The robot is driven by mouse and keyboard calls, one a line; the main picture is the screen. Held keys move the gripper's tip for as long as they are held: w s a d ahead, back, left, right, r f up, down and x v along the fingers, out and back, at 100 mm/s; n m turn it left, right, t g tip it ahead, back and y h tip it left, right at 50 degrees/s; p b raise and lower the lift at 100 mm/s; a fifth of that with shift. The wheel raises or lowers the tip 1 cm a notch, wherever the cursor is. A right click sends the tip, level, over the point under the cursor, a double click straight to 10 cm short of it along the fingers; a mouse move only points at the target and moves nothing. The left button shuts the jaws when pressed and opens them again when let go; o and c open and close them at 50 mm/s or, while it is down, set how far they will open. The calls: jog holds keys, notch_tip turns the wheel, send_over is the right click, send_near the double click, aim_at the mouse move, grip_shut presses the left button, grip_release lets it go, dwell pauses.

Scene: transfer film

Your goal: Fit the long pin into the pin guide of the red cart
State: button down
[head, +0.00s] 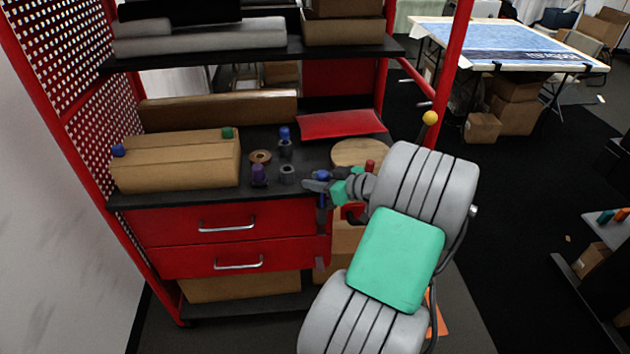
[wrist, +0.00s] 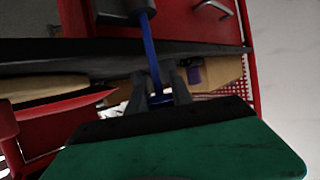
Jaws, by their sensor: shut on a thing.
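The long blue pin (head: 322,216) hangs roughly upright beside the right end of the red cart's drawers (head: 215,228). My gripper (head: 320,186) is shut on its upper part at the level of the dark worktop. A blue piece shows just above the fingers. In the wrist view, which is upside down, the pin (wrist: 150,50) runs from my fingers to a dark grey block (wrist: 122,10), which looks like the pin guide. The guide (head: 319,268) also shows on the cart's side in the head view. The pin's far end meets or overlaps the block; I cannot tell whether it is inside.
On the worktop are a cardboard box (head: 178,165), a purple piece (head: 259,175), grey and blue pieces, a tan ring (head: 260,157), a round wooden disc (head: 360,153) and a red tray (head: 343,124). A red post (head: 452,75) stands behind my arm.

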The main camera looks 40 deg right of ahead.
jog(key=shift+f+b, duration=0.95)
jog(key=shift+f, duration=0.15)
jog(key=c, duration=1.1)
grip_release()
jog(key=shift+a, duration=0.1)
jog(key=shift+o, duration=0.2)
jog(key=v, duration=0.7)
jog(key=shift+s+r+b, duration=0.25)
jog(key=shift+s+b, duration=0.05)
jog(key=shift+b, duration=0.1)
